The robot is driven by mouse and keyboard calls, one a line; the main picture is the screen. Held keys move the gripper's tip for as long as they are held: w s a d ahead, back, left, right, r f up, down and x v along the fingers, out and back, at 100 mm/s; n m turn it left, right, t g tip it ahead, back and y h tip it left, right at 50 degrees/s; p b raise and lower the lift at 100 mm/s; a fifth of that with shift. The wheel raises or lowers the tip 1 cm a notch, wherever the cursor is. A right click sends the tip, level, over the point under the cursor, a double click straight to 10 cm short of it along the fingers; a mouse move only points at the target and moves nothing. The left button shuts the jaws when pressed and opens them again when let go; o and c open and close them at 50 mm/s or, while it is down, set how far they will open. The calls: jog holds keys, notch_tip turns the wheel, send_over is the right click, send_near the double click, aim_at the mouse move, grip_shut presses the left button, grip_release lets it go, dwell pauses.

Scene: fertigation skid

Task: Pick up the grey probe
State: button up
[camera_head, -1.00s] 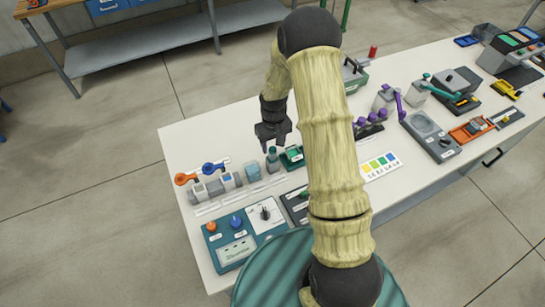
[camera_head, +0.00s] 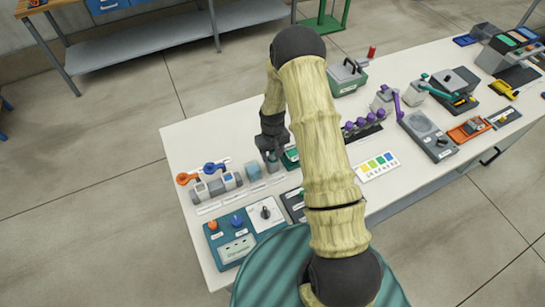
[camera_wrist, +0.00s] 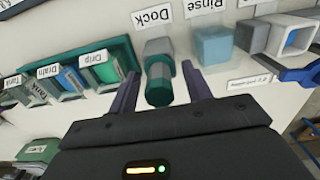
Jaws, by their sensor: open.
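The grey probe (camera_wrist: 158,72) with a dark green end stands at the spot labelled Dock in the wrist view. My open gripper (camera_wrist: 160,68) has one finger on each side of it, with a small gap visible on both sides. In the head view my gripper (camera_head: 271,151) is low over the table at the dock, and the probe (camera_head: 273,165) is mostly hidden by it.
A clear blue Rinse block (camera_wrist: 214,46) stands close beside the probe. On the other side is a green holder (camera_wrist: 122,58) with Drip and Drain pieces. Blue and orange handled valves (camera_head: 210,170) and a teal control box (camera_head: 236,240) are nearby on the table (camera_head: 185,140).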

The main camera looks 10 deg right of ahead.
jog(key=c, duration=0.9)
jog(key=shift+r, duration=0.2)
notch_tip(320, 180, up, 10)
jog(key=b, duration=0.2)
jog(key=shift+f+b, duration=0.15)
jog(key=shift+b, duration=0.2)
